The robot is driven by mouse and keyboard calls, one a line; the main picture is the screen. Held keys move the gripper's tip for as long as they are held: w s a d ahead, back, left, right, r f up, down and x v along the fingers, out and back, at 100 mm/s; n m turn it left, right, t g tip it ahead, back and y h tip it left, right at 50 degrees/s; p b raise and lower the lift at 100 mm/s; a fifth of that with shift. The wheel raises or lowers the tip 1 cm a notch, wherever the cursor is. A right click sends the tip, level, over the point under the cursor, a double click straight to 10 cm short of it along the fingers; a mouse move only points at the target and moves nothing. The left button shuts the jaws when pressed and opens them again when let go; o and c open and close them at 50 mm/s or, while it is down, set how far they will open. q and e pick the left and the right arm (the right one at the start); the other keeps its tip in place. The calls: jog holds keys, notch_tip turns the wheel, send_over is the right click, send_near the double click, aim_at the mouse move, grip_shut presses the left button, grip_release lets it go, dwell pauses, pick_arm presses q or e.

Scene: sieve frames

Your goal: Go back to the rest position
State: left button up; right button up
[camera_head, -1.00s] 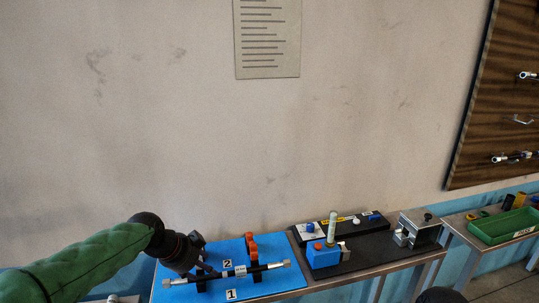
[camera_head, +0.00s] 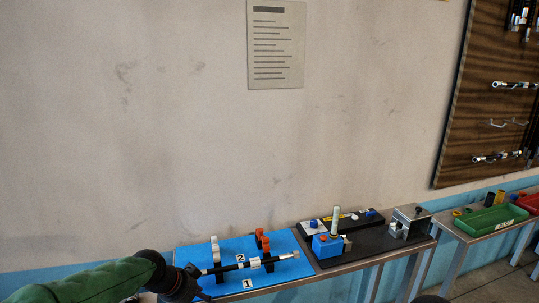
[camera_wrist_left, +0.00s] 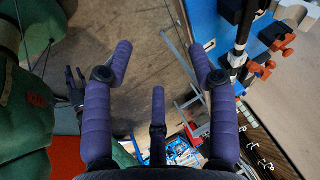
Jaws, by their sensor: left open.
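A black bar with silver ends (camera_head: 241,266) lies across the black holders on the blue board, apart from the gripper. The bar also shows in the left wrist view (camera_wrist_left: 243,32). A small dark shape at the left of the wrist view may be my right gripper (camera_wrist_left: 76,88); its jaws are too small to judge.
White and orange pegs (camera_head: 264,243) stand at the board's back. To the right are a blue block with an upright rod (camera_head: 326,246), a metal fixture (camera_head: 410,221) and a green tray (camera_head: 490,220). A wall with a tool panel (camera_head: 478,90) stands behind.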

pick_arm(q)
jog(key=s+d+f+n+g, duration=0.1)
jog(key=s+d+f+n, duration=0.15)
jog(key=f, duration=0.55)
jog(key=s+d+f+n, duration=0.1)
jog(key=s+f+n, duration=0.2)
jog(key=f, duration=0.5)
jog(key=s+d+f+n+g, duration=0.1)
jog(key=s+d+f+n, duration=0.15)
jog(key=f, duration=0.65)
jog(key=s+d+f+n+g, duration=0.1)
jog(key=s+f+n, duration=0.3)
jog(key=s, duration=0.4)
jog(key=s+d+f+n+g, duration=0.1)
jog(key=s+d+f+n, duration=0.1)
jog(key=s+f+n, duration=0.3)
jog(key=s+f, duration=0.2)
jog(key=s, duration=0.2)
jog(key=shift+s+d+f+h, duration=0.2)
jog(key=shift+d+h, duration=0.1)
